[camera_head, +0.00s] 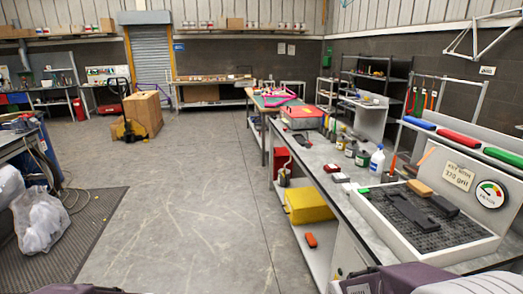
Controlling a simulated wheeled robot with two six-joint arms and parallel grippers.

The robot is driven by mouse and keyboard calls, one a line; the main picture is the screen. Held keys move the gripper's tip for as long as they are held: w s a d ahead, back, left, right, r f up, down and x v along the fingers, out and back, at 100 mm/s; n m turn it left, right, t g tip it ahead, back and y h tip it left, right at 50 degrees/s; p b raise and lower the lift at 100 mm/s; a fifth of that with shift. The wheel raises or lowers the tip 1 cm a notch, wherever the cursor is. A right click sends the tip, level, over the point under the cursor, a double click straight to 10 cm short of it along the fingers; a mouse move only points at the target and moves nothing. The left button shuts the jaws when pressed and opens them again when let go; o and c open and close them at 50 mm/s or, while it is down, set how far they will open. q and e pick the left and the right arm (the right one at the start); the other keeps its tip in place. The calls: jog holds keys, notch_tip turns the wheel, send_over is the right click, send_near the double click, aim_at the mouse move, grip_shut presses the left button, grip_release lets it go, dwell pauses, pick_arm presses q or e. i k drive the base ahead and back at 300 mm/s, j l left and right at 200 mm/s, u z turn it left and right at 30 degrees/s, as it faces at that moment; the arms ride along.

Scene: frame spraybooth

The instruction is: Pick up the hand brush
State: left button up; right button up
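No item is plain to me as the hand brush. A long dark item (410,212), which may be a brush, lies in the shallow white-rimmed tray (392,240) on the right-hand bench. A shorter black block (443,206) and a tan block (419,187) lie beside it on the tray's dark grid. Bristles are too small to make out. Neither gripper is in view. Only purple-grey parts, which seem to be mine, show at the bottom edge.
The bench (338,186) also holds bottles, including a white one (377,160), and a gauge board (465,180). A yellow item (309,205) and an orange one (310,240) lie on its lower shelf. Plastic bags (40,220) stand at left. The middle floor is clear.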

aim_at(312, 244)
jog(key=i, duration=2.8)
jog(key=i+z, duration=0.15)
jog(key=z, duration=0.15)
jog(key=i+z, duration=0.25)
jog(key=k+j, duration=0.05)
jog(key=k, duration=0.05)
